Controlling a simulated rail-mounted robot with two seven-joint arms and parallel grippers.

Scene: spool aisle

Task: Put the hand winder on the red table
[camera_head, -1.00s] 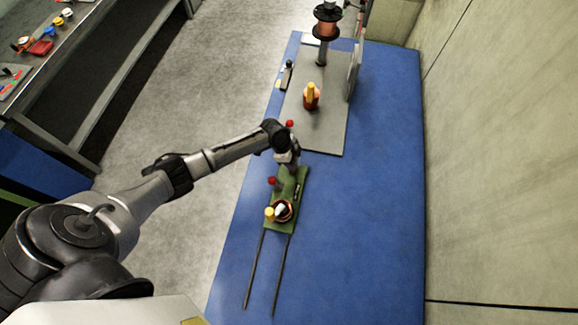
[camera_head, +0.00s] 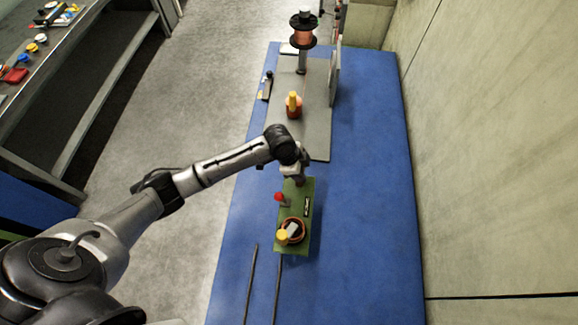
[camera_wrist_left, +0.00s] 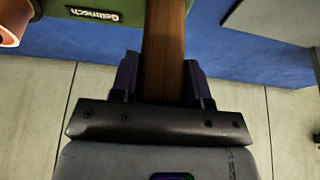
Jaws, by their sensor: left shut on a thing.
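The hand winder (camera_head: 310,230) is a green board with a copper-coloured coil, a yellow knob and a red knob on it. It is over the blue table, and its shadow falls to its right. My left gripper (camera_wrist_left: 163,78) is shut on that bar, one finger on each side. In the head view the gripper (camera_head: 296,175) is at the board's far end. No red table is in view.
The blue table (camera_head: 370,200) carries two dark rods (camera_head: 250,285) near the board. Farther back is a grey plate (camera_head: 315,130) with an orange, yellow-topped object (camera_head: 293,105) and a copper spool stand (camera_head: 303,38). A wall (camera_head: 490,150) stands right; a grey workbench (camera_head: 100,70) is at upper left.

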